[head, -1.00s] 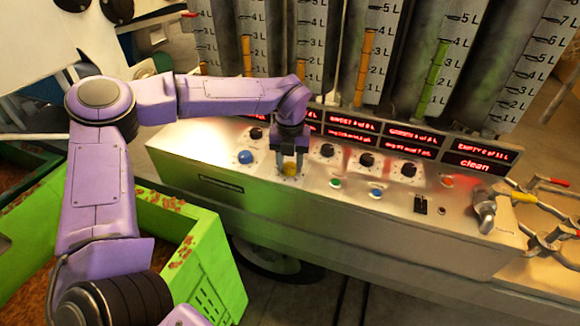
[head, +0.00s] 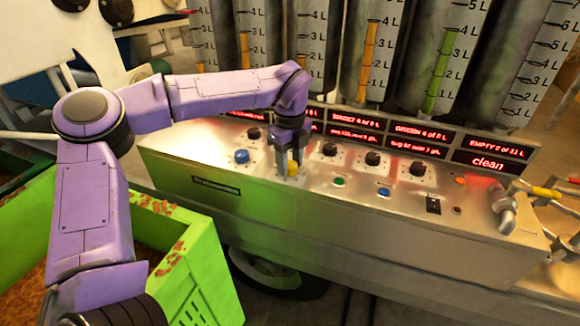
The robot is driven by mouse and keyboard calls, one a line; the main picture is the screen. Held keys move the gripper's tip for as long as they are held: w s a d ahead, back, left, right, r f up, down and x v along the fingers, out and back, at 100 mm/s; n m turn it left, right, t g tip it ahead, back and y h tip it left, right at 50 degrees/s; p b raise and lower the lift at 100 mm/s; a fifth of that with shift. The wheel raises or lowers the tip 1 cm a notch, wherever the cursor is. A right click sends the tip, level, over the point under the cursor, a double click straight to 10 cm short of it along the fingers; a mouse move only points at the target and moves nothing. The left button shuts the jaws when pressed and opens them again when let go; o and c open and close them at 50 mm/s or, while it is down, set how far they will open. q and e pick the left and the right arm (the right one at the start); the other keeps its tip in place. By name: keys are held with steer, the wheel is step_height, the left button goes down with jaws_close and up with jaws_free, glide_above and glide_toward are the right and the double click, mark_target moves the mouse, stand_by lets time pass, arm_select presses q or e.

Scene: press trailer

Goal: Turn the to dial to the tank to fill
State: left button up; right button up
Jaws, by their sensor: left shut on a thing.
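The metal control panel (head: 300,215) has a row of knobs and buttons on its sloped top. I cannot read which one is labelled "to". Tall graduated tanks with orange (head: 369,55) and green (head: 438,70) level bars stand behind. My right gripper is out of view.
Red displays (head: 490,163) line the panel's back; one reads "clean". A metal tap (head: 503,208) stands at the panel's right end. A green crate (head: 205,270) is at the lower left.

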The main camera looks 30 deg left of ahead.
mark_target(290, 164)
arm_select(q)
steer(key=shift+n+b, duration=0.35)
steer(key=shift+n, duration=0.15)
steer(key=shift+r, duration=0.1)
steer(key=o, duration=1.1)
steer(key=shift+c, duration=0.2)
step_height(290, 164, up, 10)
steer(key=shift+r, duration=0.25)
